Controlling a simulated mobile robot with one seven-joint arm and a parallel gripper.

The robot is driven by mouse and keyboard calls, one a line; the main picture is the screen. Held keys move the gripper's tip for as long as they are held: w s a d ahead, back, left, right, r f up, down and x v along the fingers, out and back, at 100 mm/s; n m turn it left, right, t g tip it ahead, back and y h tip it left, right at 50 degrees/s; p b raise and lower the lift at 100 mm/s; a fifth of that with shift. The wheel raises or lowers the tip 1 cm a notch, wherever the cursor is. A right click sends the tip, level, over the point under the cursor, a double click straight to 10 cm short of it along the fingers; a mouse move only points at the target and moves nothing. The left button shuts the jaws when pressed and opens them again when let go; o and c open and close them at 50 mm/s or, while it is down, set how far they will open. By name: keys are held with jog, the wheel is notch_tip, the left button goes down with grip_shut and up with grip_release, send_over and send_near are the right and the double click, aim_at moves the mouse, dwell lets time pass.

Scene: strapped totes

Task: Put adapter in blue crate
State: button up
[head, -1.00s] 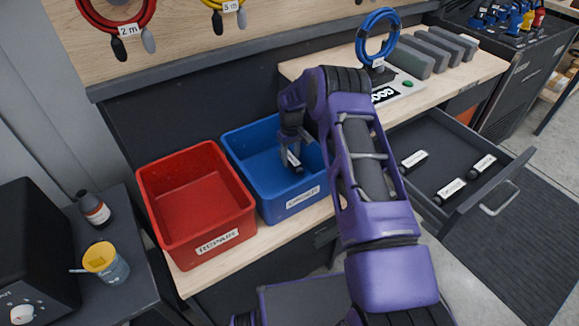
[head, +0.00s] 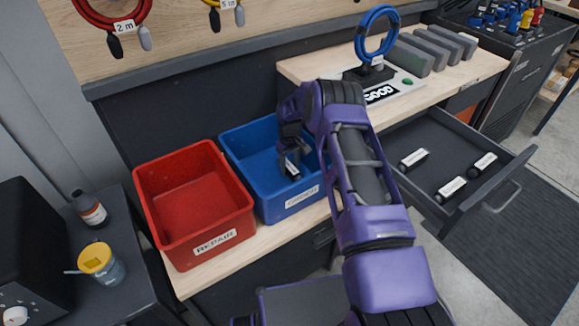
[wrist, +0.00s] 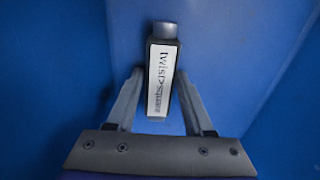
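The adapter (head: 291,170) is a dark, short block with a white printed label, inside the blue crate (head: 311,199). In the wrist view the adapter (wrist: 162,80) stands between the two fingers of my gripper (wrist: 160,76), slightly tilted, its grey plug end away from the palm. My gripper also shows in the head view (head: 290,157), reaching down inside the crate walls. Blue crate surfaces fill the wrist background. Whether the adapter touches the crate floor I cannot tell.
A red crate (head: 246,221) labelled REPAIR stands directly left of the blue crate. An open drawer (head: 437,168) at right holds several similar adapters. A tester (head: 400,89) reading GOOD, a blue cable coil (head: 377,36) and grey blocks (head: 435,50) are on the bench behind.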

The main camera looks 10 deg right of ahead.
aim_at(289, 166)
jog(key=shift+o, duration=1.2)
jog(key=shift+r, duration=0.15)
jog(key=shift+r+p, duration=0.65)
jog(key=shift+p, duration=0.2)
notch_tip(289, 166, up, 11)
jog(key=shift+r+p, duration=0.15)
jog(key=shift+p, duration=0.15)
